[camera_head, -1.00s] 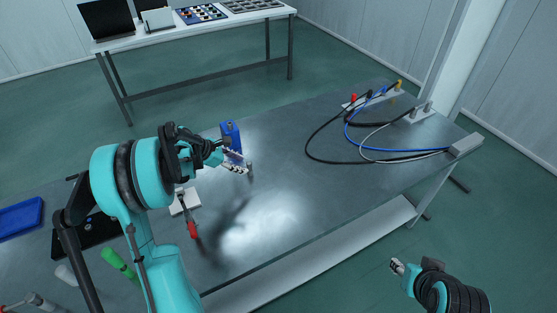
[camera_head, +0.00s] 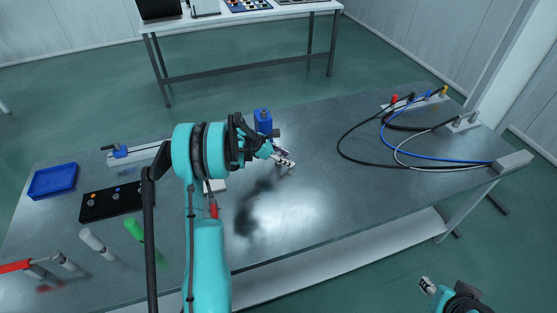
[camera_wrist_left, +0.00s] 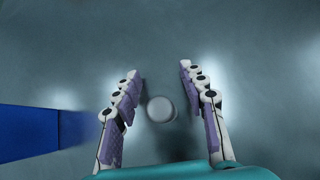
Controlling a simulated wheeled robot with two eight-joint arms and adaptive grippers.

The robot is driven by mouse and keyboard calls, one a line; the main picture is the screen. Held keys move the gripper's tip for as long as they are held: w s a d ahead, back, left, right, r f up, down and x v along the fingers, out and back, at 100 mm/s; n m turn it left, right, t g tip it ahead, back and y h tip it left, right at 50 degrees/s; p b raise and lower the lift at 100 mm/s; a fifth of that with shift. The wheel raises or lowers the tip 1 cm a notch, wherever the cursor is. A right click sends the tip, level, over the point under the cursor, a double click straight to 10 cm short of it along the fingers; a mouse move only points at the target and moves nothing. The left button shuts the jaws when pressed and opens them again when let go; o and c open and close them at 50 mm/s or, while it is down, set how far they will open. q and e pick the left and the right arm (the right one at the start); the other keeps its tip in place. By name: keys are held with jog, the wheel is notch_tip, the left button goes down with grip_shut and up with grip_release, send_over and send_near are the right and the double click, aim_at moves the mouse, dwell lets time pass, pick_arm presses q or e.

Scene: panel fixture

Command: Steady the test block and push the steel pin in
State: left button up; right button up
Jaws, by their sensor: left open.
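My left gripper (camera_head: 284,160) is low over the metal table, right of an upright blue block (camera_head: 263,122). In the left wrist view the gripper (camera_wrist_left: 158,75) is open. A grey round-topped cylinder (camera_wrist_left: 160,108), perhaps the steel pin, stands between its fingers, apart from both. It is hidden by the gripper in the head view. The blue block (camera_wrist_left: 28,132) shows at the left of the wrist view; I cannot tell if it is the test block. My right gripper (camera_head: 426,284) is off the table's front edge, too small to read.
A white block (camera_head: 218,185) and a red-handled tool (camera_head: 213,208) lie close to my left arm. A black panel (camera_head: 110,202), blue tray (camera_head: 53,181) and green handle (camera_head: 133,229) are at left. Cables (camera_head: 345,155) loop at right; the table's middle right is clear.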

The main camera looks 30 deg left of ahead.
pick_arm(q)
jog(key=shift+r, duration=0.1)
grip_shut()
jog(key=shift+r, duration=0.1)
